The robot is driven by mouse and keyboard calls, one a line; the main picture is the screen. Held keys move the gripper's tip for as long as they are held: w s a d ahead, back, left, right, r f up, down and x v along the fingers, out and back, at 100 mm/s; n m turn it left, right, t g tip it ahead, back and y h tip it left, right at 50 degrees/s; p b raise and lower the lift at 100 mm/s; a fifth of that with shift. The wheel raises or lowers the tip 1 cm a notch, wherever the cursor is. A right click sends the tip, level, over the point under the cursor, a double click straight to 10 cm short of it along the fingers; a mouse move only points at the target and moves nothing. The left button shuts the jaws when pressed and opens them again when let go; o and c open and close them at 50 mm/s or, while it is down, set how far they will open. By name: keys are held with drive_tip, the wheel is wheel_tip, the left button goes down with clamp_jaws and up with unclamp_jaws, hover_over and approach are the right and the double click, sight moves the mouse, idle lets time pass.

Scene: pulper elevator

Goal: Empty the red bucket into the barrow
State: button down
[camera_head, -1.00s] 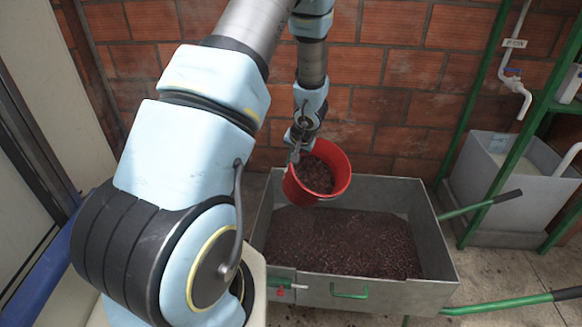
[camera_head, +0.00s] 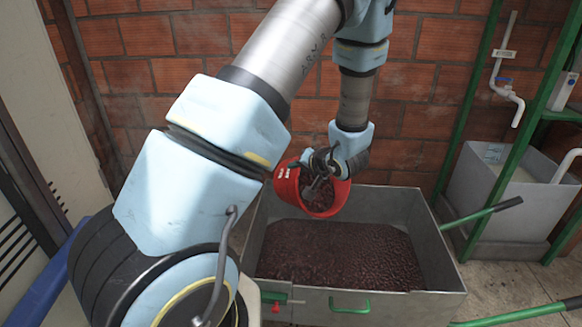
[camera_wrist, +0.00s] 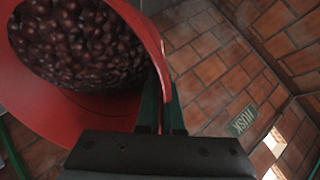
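The red bucket (camera_head: 286,186) hangs over the back left part of the grey metal barrow (camera_head: 400,304). It is tilted, its mouth facing the head camera, and dark red fruit still lies inside. My gripper (camera_head: 320,168) is shut on the bucket's rim. In the wrist view, the two fingers of my gripper (camera_wrist: 160,112) pinch the red wall of the bucket (camera_wrist: 45,100), with fruit heaped behind it. The barrow holds a broad layer of similar dark fruit. No falling fruit can be made out.
A brick wall (camera_head: 420,60) stands close behind the barrow. A grey tank (camera_head: 480,185) and green frame posts (camera_head: 470,100) stand at right. Green barrow handles (camera_head: 480,215) stick out to the right. A "HUSK" sign (camera_wrist: 241,120) shows in the wrist view.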

drive_tip(key=s+d+f+t+y+b, duration=0.1)
drive_tip(key=s+t+b, duration=0.1)
drive_tip(key=b, duration=0.2)
drive_tip(key=s+d+f+t+y+b, duration=0.1)
drive_tip(key=s+d+t+b, duration=0.1)
drive_tip(key=s+b, duration=0.1)
drive_tip(key=s+d+f+t+y+b, duration=0.1)
drive_tip(key=s+t+b, duration=0.1)
drive_tip(key=b, duration=0.4)
drive_tip(key=shift+s+d+f, duration=0.1)
drive_tip(key=shift+s+d, duration=0.2)
drive_tip(key=shift+d, duration=0.1)
drive_tip(key=s+d+t+y+b, duration=0.2)
drive_tip(key=s+d+t+b, duration=0.1)
drive_tip(key=b, duration=0.4)
drive_tip(key=shift+s+d+f+m+t, duration=0.2)
drive_tip(key=shift+s+m+t, duration=0.3)
drive_tip(key=shift+s, duration=0.6)
idle(1.0)
